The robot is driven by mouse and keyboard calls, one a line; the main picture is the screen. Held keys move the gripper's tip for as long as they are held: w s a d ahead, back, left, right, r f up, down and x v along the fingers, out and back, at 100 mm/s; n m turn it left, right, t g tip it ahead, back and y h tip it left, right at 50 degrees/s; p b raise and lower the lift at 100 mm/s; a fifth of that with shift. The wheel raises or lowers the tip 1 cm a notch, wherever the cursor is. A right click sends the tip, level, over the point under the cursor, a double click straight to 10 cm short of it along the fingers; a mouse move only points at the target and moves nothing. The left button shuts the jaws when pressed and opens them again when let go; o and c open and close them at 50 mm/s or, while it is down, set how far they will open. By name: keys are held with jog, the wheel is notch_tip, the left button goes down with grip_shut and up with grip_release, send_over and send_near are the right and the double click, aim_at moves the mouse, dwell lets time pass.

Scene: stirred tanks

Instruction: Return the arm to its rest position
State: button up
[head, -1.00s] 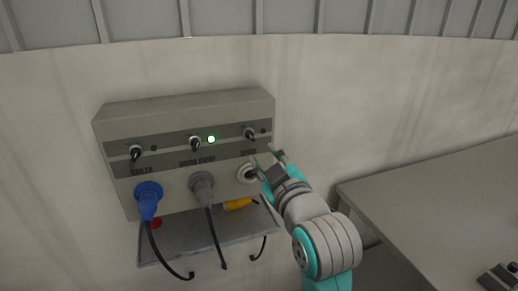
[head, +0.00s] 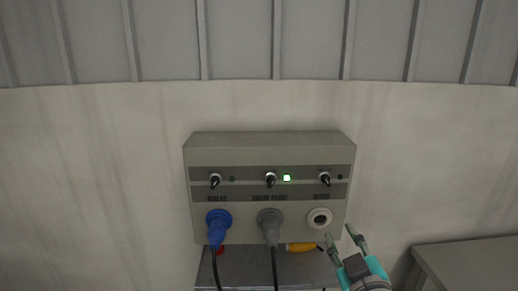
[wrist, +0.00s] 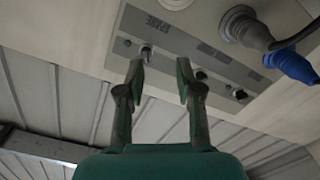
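My gripper (head: 346,237) is at the lower right of the control box (head: 270,143) in the head view, just below and right of the empty white socket (head: 319,219). Its two fingers are spread apart with nothing between them. In the wrist view my gripper (wrist: 163,75) also shows open, with the box's switch panel (wrist: 190,62) beyond the fingertips. Most of my arm is out of the head view, below its bottom edge.
A blue plug (head: 217,228) and a grey plug (head: 270,224) sit in the other sockets. A shelf (head: 240,268) below holds a yellow plug (head: 300,247). A grey table (head: 465,262) stands at right.

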jog(key=s+f+m+g, duration=0.1)
jog(key=s+f, duration=0.7)
jog(key=f, duration=0.3)
jog(key=s+f+m, duration=0.2)
jog(key=s+f, duration=0.6)
jog(key=f, duration=0.4)
jog(key=s+f+m+g, duration=0.1)
jog(key=s+f, duration=0.1)
jog(key=s, duration=1)
jog(key=s+f+m, duration=0.1)
jog(key=s+f, duration=0.1)
jog(key=s, duration=1)
jog(key=shift+s+d+f+m+g, duration=0.25)
jog(key=shift+s+f+m+g, duration=0.05)
jog(key=shift+s+f+g, duration=0.1)
